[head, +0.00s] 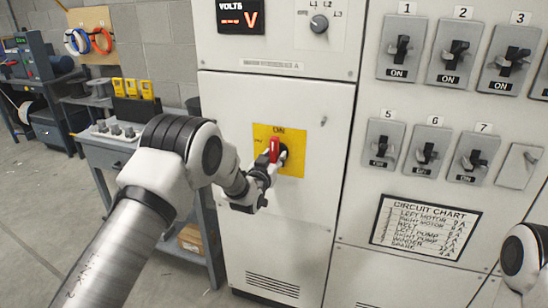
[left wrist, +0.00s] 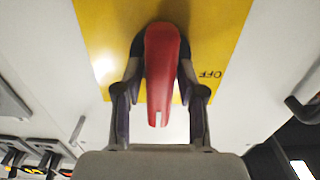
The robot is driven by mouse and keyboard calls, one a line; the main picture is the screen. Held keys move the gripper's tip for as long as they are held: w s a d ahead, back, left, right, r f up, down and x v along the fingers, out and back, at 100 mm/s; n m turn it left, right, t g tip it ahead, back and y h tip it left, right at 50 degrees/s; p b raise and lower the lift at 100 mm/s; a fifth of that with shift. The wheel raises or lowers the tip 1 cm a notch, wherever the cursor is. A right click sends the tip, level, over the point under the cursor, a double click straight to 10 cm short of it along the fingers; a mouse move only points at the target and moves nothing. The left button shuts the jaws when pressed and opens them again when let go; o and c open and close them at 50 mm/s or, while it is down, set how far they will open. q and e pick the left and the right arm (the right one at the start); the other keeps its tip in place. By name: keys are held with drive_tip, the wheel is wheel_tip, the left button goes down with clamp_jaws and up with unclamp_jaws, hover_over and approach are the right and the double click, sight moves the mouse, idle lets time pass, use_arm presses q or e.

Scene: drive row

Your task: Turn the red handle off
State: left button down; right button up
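The red handle (head: 275,149) stands upright on a yellow plate (head: 294,168) on the grey cabinet, with ON marked above it and a smaller mark at its left. In the left wrist view the red handle (left wrist: 161,70) lies between the two fingers of my left gripper (left wrist: 161,75), which sit close on both sides of it. The word OFF shows upside down on the yellow plate (left wrist: 215,40). My left gripper (head: 266,174) reaches the handle from the front and appears shut on it; exact finger contact is hard to see. My right gripper is out of view.
Several numbered breaker switches (head: 402,48) and a circuit chart (head: 425,226) are on the panel at the right. A voltmeter (head: 241,16) and a selector knob (head: 319,24) are above. A bench (head: 104,155) stands left of the cabinet. Open floor lies at the left.

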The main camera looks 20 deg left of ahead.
use_arm(q)
drive_tip(key=shift+n, duration=0.3)
drive_tip(key=n+b, duration=0.2)
drive_tip(key=n, duration=0.1)
drive_tip(key=shift+a+f+n, duration=0.1)
drive_tip(key=shift+f+n, duration=0.05)
drive_tip(key=shift+n, duration=0.15)
drive_tip(key=n+b, duration=0.2)
drive_tip(key=n, duration=0.2)
drive_tip(key=shift+a, duration=0.1)
drive_tip(key=n+b, duration=0.1)
drive_tip(key=n, duration=0.4)
drive_tip(key=shift+a+f+b, duration=0.1)
drive_tip(key=shift+b, duration=0.2)
drive_tip(key=n+b, duration=0.1)
drive_tip(key=n, duration=0.3)
drive_tip(key=shift+n, duration=0.4)
drive_tip(key=shift+f, duration=0.1)
drive_tip(key=c, duration=0.9)
unclamp_jaws()
drive_tip(key=shift+s, duration=0.1)
